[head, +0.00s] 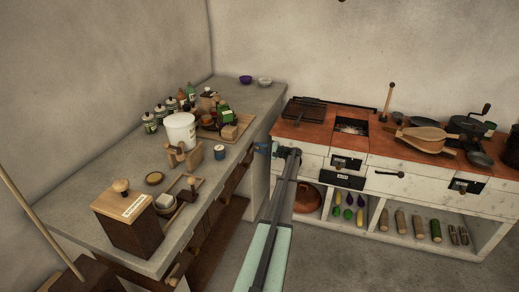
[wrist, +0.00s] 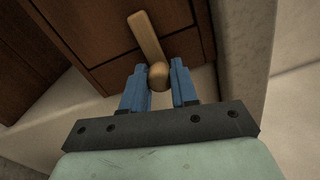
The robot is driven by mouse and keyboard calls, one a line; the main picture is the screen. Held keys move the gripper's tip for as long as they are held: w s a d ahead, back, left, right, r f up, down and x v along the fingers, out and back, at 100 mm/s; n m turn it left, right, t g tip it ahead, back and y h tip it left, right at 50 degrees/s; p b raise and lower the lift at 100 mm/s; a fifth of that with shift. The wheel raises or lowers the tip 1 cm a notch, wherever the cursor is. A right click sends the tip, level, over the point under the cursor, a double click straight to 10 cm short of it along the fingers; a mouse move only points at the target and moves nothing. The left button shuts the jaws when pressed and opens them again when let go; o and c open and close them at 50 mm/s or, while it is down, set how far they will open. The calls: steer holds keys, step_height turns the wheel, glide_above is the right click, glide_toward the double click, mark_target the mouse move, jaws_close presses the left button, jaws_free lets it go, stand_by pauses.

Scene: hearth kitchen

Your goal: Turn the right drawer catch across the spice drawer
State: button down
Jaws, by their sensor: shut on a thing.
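A pale wooden catch (wrist: 146,36) with a rounded knob (wrist: 158,75) is on a dark brown wooden front (wrist: 103,35) in the wrist view. The catch runs slantwise from upper left down to its knob and crosses a seam in the wood. My gripper (wrist: 159,80) has its blue fingers shut on the knob, one on each side. In the head view my gripper (head: 265,149) is at the far end of the counter's front, and the catch is hidden there. I cannot tell which panel is the spice drawer.
The grey counter (head: 105,187) holds a wooden box (head: 128,232), a white crock (head: 181,130), several jars and a tray. A stove with a red top (head: 309,127) stands to the right. Open floor (head: 335,262) lies between them. A pale wall (wrist: 245,50) is right of the fingers.

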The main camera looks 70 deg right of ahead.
steer(key=c, duration=0.9)
jaws_free()
steer(key=shift+w, duration=0.1)
steer(key=shift+o, duration=0.2)
steer(key=s, duration=1.4)
steer(key=shift+w, duration=0.1)
